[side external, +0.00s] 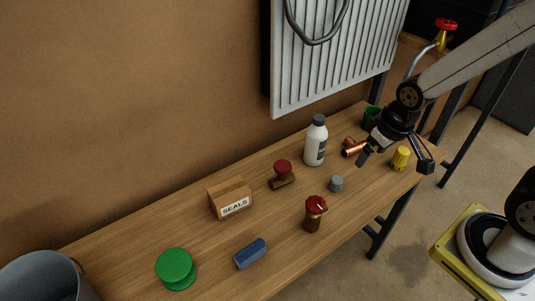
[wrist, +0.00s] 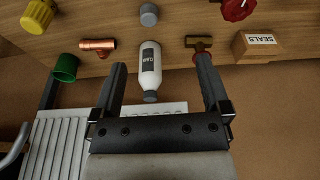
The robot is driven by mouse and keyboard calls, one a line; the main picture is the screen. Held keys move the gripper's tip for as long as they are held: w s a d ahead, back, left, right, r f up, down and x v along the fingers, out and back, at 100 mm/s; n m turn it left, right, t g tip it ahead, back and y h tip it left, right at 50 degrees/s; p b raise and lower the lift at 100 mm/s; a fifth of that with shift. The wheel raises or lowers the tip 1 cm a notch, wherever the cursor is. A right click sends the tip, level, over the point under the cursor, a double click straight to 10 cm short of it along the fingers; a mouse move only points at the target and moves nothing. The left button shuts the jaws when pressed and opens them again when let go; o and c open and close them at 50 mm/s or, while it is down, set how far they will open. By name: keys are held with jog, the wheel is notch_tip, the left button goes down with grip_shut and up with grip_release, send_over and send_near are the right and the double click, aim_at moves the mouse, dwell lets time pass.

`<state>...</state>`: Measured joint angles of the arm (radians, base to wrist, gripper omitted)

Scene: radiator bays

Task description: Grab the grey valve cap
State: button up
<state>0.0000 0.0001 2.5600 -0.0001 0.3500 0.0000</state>
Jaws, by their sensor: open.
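The grey valve cap (side external: 336,183) is a small grey cylinder standing on the wooden bench, toward the right of the side external view. It also shows at the top of the wrist view (wrist: 148,14), beyond my fingertips and roughly between their lines. My gripper (side external: 395,162) is above the right part of the bench, to the right of the cap and apart from it. In the wrist view its two fingers (wrist: 160,65) are spread wide with nothing held between them.
A white bottle (side external: 316,141), copper fitting (side external: 354,148), yellow cap (side external: 400,158) and green cup (side external: 371,117) stand around my gripper. Red-handled valves (side external: 315,213), (side external: 282,174), a SEALS box (side external: 231,199), a blue block (side external: 250,254) and a green piece (side external: 175,267) lie leftward. A radiator (side external: 335,55) hangs behind.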

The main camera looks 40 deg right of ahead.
jog(key=m+g+y, duration=0.2)
jog(key=m+y, duration=1.1)
jog(key=m, duration=0.6)
send_near(336, 180)
jog(key=a, duration=0.1)
jog(key=s+a+f, duration=0.1)
jog(key=a, duration=0.1)
jog(key=shift+s, duration=0.2)
jog(key=shift+w+d+f+m+t, duration=0.25)
jog(key=shift+d+f+m+t, duration=0.2)
jog(key=shift+t, duration=0.35)
jog(key=shift+x, duration=3.9)
jog(key=shift+w+d+f, duration=0.15)
